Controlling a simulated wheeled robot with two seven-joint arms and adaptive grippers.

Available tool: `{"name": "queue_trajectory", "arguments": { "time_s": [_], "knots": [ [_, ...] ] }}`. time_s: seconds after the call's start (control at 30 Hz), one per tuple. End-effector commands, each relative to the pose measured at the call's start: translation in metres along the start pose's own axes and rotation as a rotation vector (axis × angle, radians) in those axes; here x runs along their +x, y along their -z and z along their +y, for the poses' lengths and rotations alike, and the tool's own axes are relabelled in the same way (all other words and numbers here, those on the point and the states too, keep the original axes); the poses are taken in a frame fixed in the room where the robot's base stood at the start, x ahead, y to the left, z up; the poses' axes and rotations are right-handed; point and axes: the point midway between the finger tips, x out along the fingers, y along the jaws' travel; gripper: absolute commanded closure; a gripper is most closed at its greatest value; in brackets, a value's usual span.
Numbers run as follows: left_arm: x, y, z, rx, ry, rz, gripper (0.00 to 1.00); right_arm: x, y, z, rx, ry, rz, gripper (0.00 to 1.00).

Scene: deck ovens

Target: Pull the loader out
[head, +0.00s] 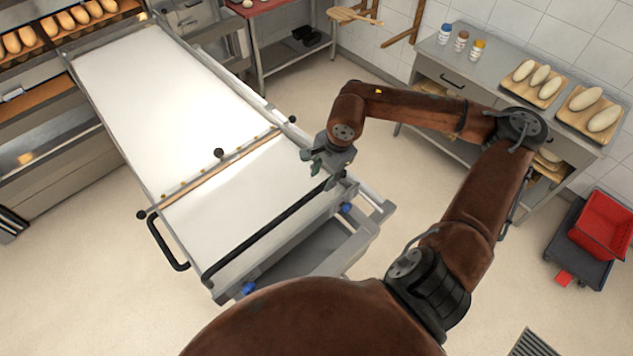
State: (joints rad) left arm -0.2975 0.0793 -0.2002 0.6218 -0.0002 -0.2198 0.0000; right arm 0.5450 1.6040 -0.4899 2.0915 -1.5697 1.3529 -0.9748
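The loader (165,85) is a long frame with a white belt, running from the deck oven at the upper left to close in front of me. A wooden crossbar (222,168) with dark knobs lies across it. A long black bar (268,232) spans its near end, and a black side handle (166,243) sticks out at its left. My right gripper (322,170) is at the right end of the black bar, seemingly at or just above it. Its fingers are small and partly hidden, so I cannot tell whether they grip the bar. My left gripper is not in view.
The deck oven (50,130) holds loaves on its upper deck (45,35). A grey table (490,75) with dough boards (535,84) and jars stands at the right. A red crate (604,224) sits on a dark dolly. The floor left of the loader is clear.

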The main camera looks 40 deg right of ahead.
Motion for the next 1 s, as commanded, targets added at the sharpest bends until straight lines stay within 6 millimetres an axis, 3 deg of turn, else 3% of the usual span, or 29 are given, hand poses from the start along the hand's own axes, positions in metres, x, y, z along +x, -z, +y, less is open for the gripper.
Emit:
{"name": "queue_trajectory", "arguments": {
  "time_s": [0.07,0.17,0.6,1.0],
  "knots": [
    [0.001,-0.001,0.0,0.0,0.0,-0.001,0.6,-0.001,0.012,-0.001,-0.012,-0.008,0.044,0.66],
    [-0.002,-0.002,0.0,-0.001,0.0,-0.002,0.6,0.006,0.015,-0.002,-0.02,-0.014,0.057,0.66],
    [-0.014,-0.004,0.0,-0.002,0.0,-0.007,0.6,0.068,0.015,-0.003,-0.023,-0.013,0.052,0.66],
    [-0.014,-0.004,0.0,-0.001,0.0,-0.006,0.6,0.075,0.016,-0.002,-0.02,-0.012,0.053,0.67]
  ]
}}
